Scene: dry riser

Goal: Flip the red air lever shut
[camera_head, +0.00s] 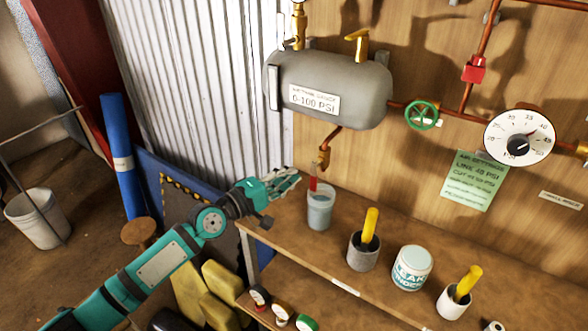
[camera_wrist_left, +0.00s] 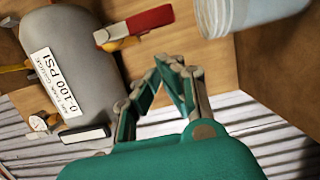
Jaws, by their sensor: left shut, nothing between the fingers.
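The red lever (camera_head: 313,183) hangs down from a brass valve (camera_head: 323,158) under the grey air tank (camera_head: 345,85), just above a translucent cup. In the left wrist view the red lever (camera_wrist_left: 136,24) shows at the top, beside the tank (camera_wrist_left: 62,55). My left gripper (camera_head: 296,179) is shut and empty, with its tips just left of the lever in the head view. In the left wrist view its fingertips (camera_wrist_left: 170,64) meet a short way below the lever, with a visible gap; I cannot tell the exact depth. My right gripper is out of view.
The translucent cup (camera_head: 320,212) stands on the wooden bench (camera_head: 390,285) under the lever. A grey pot (camera_head: 363,252), a white tub (camera_head: 411,268) and a white cup (camera_head: 455,302) stand to the right. A green valve wheel (camera_head: 422,115) and a gauge (camera_head: 519,138) are on the wall.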

